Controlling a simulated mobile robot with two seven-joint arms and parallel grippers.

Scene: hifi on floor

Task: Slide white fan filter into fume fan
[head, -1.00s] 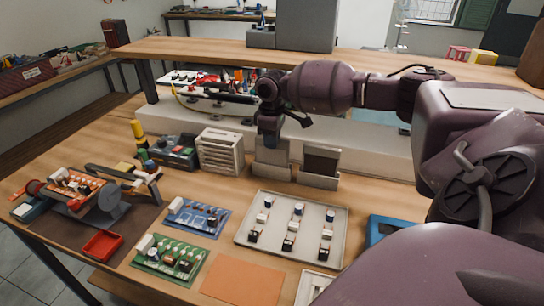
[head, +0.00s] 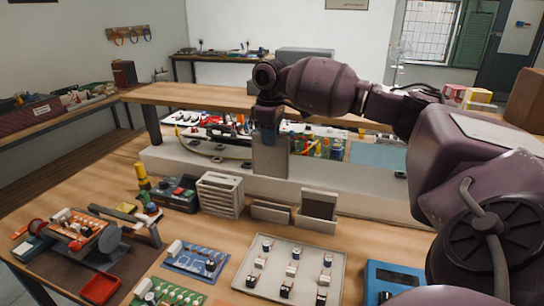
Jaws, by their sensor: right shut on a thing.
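My right gripper (head: 267,120) is shut on the top of a flat pale panel, the white fan filter (head: 270,158), and holds it upright. The filter is raised above a low light-grey holder (head: 271,212), which now looks empty. A white slatted box (head: 220,195), perhaps the fume fan, stands on the bench just left of that holder, below and left of the filter. Its inside is not clear to see. My left gripper is not in view.
A second holder with a dark panel (head: 318,206) stands to the right. A white tray of small parts (head: 290,265) and a blue circuit board (head: 196,258) lie in front. A wooden shelf (head: 200,95) runs behind the gripper. A white ledge (head: 350,192) crosses behind the holders.

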